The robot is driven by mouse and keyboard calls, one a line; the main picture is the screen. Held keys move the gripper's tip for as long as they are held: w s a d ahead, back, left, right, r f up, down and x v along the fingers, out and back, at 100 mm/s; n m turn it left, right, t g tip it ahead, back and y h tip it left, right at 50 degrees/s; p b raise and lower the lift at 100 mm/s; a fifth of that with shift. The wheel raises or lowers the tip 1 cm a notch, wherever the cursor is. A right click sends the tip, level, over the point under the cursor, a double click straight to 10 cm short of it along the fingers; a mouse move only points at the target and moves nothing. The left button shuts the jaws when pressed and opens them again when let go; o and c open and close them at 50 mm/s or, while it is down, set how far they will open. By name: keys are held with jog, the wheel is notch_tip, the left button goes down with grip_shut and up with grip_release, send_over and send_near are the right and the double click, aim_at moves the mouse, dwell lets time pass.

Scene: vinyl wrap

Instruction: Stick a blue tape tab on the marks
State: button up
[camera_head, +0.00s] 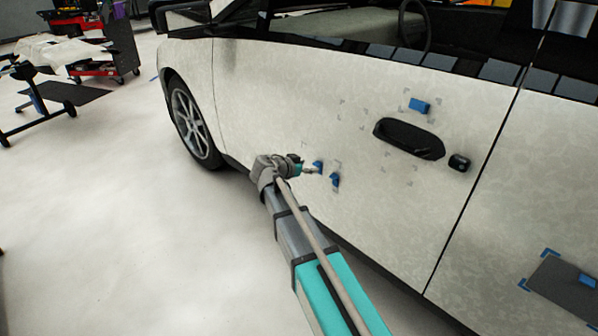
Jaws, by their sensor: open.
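The white patterned car door (270,110) carries faint grey corner marks (362,157) below and left of the black door handle (408,139). A blue tape tab (419,105) sits above the handle, between grey corner marks. Two more blue tabs are low on the door: one (318,166) right at my gripper's tip and one (335,180) just to its right. My gripper (309,170) is open close to the door. I cannot tell whether it touches the nearer tab.
A dark grey panel (550,284) with blue corners and a blue piece (587,280) is at lower right. A side mirror (181,16) juts out at upper left. A tool cart (105,60) and stand (40,95) are far left. The pale floor (120,220) between is clear.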

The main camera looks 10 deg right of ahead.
aim_at(315, 165)
jog(key=shift+b+x, duration=0.6)
jog(key=shift+x, duration=1.35)
grip_shut()
jog(key=shift+s+a, duration=0.45)
jog(key=shift+a, duration=0.2)
dwell(0.5)
jog(key=s+a, duration=0.4)
jog(key=a, duration=0.1)
jog(key=shift+a, duration=0.2)
dwell(1.3)
dwell(0.5)
